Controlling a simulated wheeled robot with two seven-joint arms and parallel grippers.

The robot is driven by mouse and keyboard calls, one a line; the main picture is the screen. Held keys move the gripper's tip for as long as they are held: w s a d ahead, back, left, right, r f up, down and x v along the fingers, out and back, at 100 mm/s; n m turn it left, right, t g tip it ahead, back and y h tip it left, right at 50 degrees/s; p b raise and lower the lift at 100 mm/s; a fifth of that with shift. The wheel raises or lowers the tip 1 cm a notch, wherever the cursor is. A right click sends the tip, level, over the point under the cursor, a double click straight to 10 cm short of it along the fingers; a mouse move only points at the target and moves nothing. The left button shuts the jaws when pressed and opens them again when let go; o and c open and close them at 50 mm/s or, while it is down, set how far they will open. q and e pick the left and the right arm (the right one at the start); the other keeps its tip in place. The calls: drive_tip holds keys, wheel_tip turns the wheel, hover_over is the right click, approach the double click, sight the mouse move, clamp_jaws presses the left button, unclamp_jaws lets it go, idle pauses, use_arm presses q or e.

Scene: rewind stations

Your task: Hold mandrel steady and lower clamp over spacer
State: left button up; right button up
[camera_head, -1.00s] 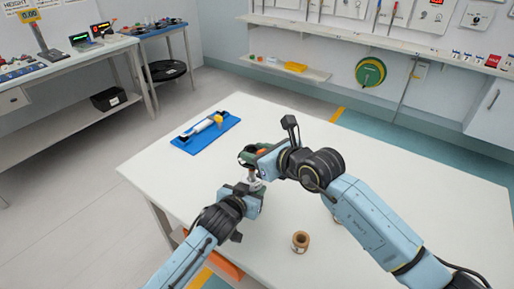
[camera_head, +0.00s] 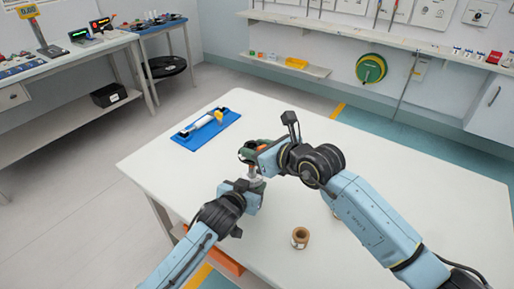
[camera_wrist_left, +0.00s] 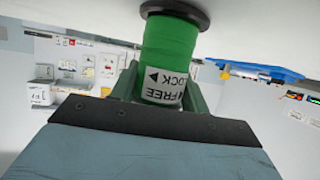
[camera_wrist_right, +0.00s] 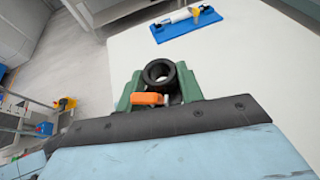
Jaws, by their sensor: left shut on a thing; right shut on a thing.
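My left gripper (camera_head: 256,186) is shut on the green mandrel (camera_wrist_left: 166,55), a cylinder with a white FREE/LOCK label and a dark flange, at the table's near left part. My right gripper (camera_head: 252,154) is shut on the clamp (camera_wrist_right: 158,77), a black ring with an orange lever (camera_wrist_right: 149,99). In the head view the right gripper appears just above the left one, and a short pale post (camera_head: 256,178) shows between them. I cannot tell whether the clamp's ring is around the post or only over it. I cannot make out the spacer.
A blue tray (camera_head: 226,118) with a white and yellow tool lies at the table's far left corner. A brown hollow core (camera_head: 300,237) stands on the white table (camera_head: 400,185) to the right of the left gripper. The table's right and far parts are clear.

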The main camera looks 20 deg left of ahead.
sight(257, 179)
drive_tip(key=shift+s+f, duration=0.15)
drive_tip(key=shift+f, duration=3.5)
drive_tip(key=shift+r, duration=3.35)
drive_tip(key=shift+f, duration=1.65)
